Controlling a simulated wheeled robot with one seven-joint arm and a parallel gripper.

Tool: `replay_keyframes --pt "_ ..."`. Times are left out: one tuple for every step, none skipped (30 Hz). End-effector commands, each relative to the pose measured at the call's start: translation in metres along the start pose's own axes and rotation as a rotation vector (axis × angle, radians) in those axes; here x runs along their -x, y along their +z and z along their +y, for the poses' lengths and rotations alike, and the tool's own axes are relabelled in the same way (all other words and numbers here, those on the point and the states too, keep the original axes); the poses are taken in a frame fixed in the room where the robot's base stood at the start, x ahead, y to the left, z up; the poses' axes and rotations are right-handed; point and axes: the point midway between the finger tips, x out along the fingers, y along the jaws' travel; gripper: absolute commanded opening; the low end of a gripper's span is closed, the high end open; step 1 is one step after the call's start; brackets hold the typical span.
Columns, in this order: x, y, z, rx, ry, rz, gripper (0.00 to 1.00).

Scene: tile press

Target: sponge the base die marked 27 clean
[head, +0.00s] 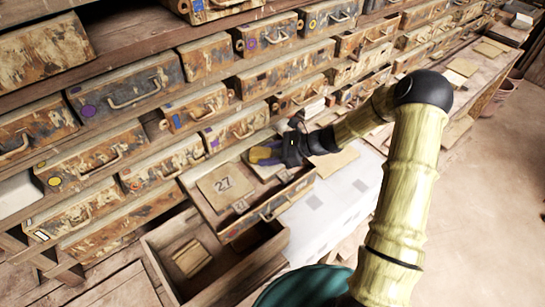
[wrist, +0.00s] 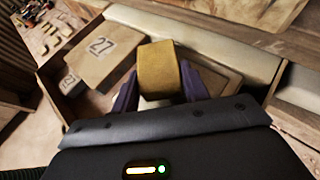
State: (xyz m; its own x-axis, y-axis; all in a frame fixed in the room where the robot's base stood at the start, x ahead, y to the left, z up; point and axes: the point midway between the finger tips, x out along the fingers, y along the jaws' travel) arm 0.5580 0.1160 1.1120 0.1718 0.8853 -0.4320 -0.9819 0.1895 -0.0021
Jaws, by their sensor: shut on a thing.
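The base die marked 27 (head: 223,186) is a flat tan block lying in an open drawer (head: 262,212). It also shows in the wrist view (wrist: 98,50), left of my gripper. A smaller piece with the same number (wrist: 69,83) lies beside it. My gripper (head: 265,156) is shut on a yellow sponge (wrist: 160,72), which sits between its purple fingers in the wrist view. The sponge is beside the die, to its right. I cannot tell whether the sponge touches anything below it. Part of another flat tan block (wrist: 218,76) shows behind the right finger.
Rows of worn drawers with handles (head: 125,87) fill the wall behind. A lower open drawer (head: 160,262) holds a tan block (head: 190,256). A white surface (head: 325,218) lies right of the die's drawer. Open floor is at the far right.

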Motion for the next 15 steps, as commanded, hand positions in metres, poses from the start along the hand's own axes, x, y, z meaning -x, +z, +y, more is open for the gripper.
replay_keyframes --pt "-0.0023 -0.0013 -0.0016 0.000 -0.001 0.003 0.25" --pt "-0.0026 -0.0013 -0.0019 0.000 -0.001 0.003 0.25" --pt "-0.0027 -0.0014 -0.0021 0.000 -0.001 0.004 0.25" --pt "-0.0027 -0.0015 -0.0021 -0.001 -0.001 0.004 0.25" --pt "-0.0026 -0.0016 -0.0021 -0.001 -0.001 0.004 0.25" --pt "-0.0026 -0.0018 -0.0020 -0.001 -0.002 0.004 0.25" --pt "-0.0026 -0.0019 -0.0020 -0.001 -0.002 0.004 0.25" --pt "-0.0028 -0.0019 -0.0020 -0.001 -0.002 0.005 0.25" --pt "-0.0030 -0.0019 -0.0019 -0.001 -0.002 0.005 0.25" --pt "-0.0028 -0.0020 -0.0016 -0.002 -0.002 0.005 0.25" --pt "-0.0023 -0.0022 -0.0012 -0.002 -0.002 0.005 0.25" --pt "-0.0011 -0.0027 -0.0003 -0.003 -0.002 0.005 0.25" --pt "0.0002 -0.0032 0.0008 -0.004 -0.002 0.006 0.25" --pt "0.0017 -0.0038 0.0020 -0.004 -0.002 0.006 0.25" --pt "0.0038 -0.0048 0.0041 -0.005 -0.002 0.006 0.25"
